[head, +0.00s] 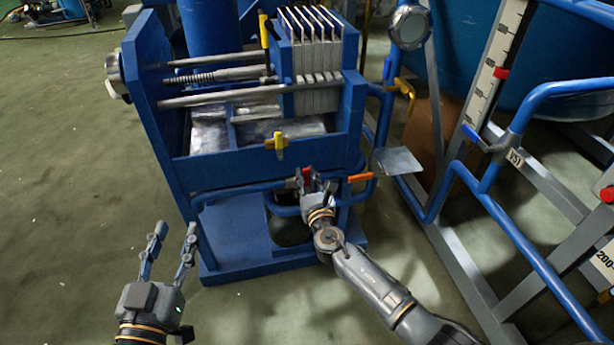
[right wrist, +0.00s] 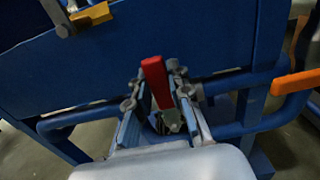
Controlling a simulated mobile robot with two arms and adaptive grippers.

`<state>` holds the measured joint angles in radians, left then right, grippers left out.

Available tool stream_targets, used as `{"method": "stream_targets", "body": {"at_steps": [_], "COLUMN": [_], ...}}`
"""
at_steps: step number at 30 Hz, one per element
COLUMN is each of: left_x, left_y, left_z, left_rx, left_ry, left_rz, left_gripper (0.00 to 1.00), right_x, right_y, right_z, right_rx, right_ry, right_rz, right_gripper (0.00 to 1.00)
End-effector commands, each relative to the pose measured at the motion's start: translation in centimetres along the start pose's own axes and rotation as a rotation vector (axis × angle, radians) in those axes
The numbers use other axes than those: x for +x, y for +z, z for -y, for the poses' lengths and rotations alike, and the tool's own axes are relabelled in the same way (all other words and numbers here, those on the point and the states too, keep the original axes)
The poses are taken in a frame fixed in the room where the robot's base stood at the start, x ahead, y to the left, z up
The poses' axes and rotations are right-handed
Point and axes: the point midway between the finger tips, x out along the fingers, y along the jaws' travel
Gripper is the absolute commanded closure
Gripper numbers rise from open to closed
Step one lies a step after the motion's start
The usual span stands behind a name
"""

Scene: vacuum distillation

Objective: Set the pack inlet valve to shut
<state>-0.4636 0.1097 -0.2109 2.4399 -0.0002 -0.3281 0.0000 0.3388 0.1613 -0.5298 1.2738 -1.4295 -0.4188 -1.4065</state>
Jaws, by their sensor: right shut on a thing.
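A red valve lever (head: 306,174) sits on the low blue pipe at the front of the blue filter press. It stands up between the fingers of my right gripper (head: 310,182). In the right wrist view the red lever (right wrist: 155,82) shows upright between both fingers of the right gripper (right wrist: 157,92), which is shut on it. The valve body below is partly hidden by the fingers. No label on this valve can be read. My left gripper (head: 175,232) is open and empty, left of the press base.
An orange lever (head: 361,177) is on the pipe just right of my right gripper; it also shows in the wrist view (right wrist: 294,82). A yellow lever (head: 277,142) is above on the trough. A blue rail frame (head: 508,136) stands at right.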

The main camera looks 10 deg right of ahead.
Motion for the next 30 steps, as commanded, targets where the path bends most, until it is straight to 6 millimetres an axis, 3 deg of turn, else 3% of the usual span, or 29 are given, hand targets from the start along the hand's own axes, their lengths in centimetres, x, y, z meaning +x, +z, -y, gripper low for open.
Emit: {"method": "stream_targets", "body": {"at_steps": [1, 2, 3, 6, 14, 19, 30], "left_x": [0.0, 0.0, 0.0, 0.0, 0.0, 0.0, 0.0], "left_y": [0.0, 0.0, 0.0, 0.0, 0.0, 0.1, 0.0], "left_z": [0.0, 0.0, 0.0, 0.0, 0.0, 0.0, 0.0], "left_rx": [0.0, 0.0, 0.0, 0.0, 0.0, 0.0, 0.0], "left_ry": [0.0, 0.0, 0.0, 0.0, 0.0, 0.0, 0.0], "left_rz": [-0.001, -0.001, -0.001, -0.002, 0.0, 0.001, -0.001], "left_gripper": [0.6, 0.6, 0.6, 0.6, 0.6, 0.6, 0.6], "right_x": [-0.1, -0.1, -0.1, -0.1, -0.1, -1.2, -8.6], "right_y": [-0.2, -0.2, -0.2, -0.2, -0.1, -0.1, -0.2], "right_z": [-0.1, -0.1, -0.1, -0.1, -0.1, -0.1, 0.0], "right_rx": [-0.01, -0.01, -0.01, -0.007, -0.003, -0.003, -0.004], "right_ry": [0.003, 0.003, 0.003, 0.003, 0.002, 0.003, 0.003], "right_rz": [-0.003, -0.003, -0.003, -0.002, -0.001, -0.001, -0.004], "right_gripper": [1.0, 0.79, 0.71, 0.57, 0.57, 0.57, 0.57]}}
